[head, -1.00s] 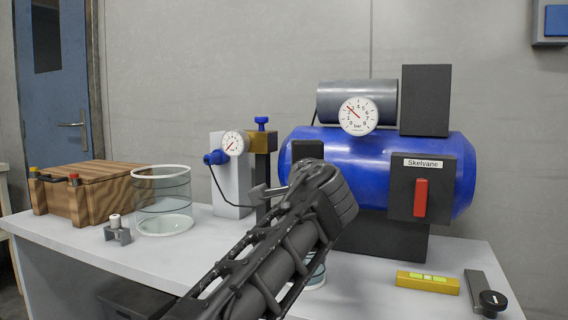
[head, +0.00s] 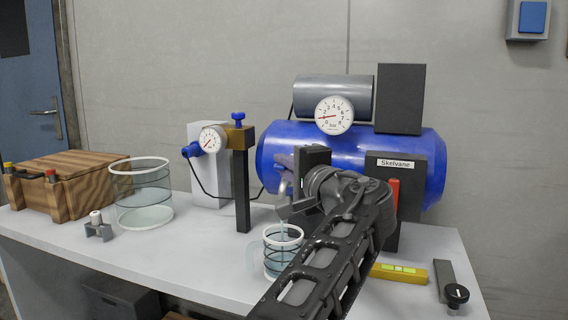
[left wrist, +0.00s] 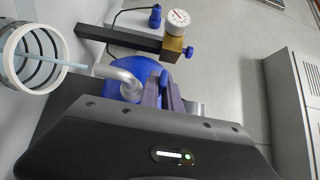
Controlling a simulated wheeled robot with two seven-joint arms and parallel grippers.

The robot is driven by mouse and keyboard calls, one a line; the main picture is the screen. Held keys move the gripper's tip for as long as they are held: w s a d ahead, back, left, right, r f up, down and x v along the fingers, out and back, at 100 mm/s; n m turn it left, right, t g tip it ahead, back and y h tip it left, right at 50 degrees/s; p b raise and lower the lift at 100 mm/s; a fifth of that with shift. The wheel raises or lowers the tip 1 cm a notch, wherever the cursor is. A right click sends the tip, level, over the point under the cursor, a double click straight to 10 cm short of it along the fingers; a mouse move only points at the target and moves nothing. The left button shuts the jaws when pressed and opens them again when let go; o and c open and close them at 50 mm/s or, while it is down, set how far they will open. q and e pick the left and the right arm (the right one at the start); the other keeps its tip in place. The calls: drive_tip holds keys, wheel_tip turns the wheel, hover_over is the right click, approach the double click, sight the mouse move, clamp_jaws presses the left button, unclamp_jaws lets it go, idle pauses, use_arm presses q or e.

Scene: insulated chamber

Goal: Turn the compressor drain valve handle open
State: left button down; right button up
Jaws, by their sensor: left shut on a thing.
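The blue compressor (head: 410,155) stands at the back of the bench. My left gripper (head: 296,203) is at its lower front left, shut on the drain valve handle, which is largely hidden by the gripper. In the left wrist view the two fingers (left wrist: 160,92) are close together beside the bent grey drain spout (left wrist: 122,78). A thin pale stream runs from the spout into a small ringed glass cup (head: 283,258), which also shows in the left wrist view (left wrist: 36,75). The tank gauge (head: 333,115) needle points left. My right gripper is in no view.
A red switch lever (head: 393,188) on the compressor is partly behind my arm. A regulator with a gauge (head: 212,139), a larger glass jar (head: 142,210) and a wooden box (head: 60,190) stand left. A yellow level (head: 405,272) lies right.

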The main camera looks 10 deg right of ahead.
use_arm(q)
drive_tip(key=c, duration=1.6)
unclamp_jaws()
drive_tip(key=shift+o, duration=0.2)
drive_tip(key=b+v, duration=0.1)
drive_tip(key=v, duration=0.6)
drive_tip(key=shift+s, duration=0.35)
drive_tip(key=shift+d, duration=0.1)
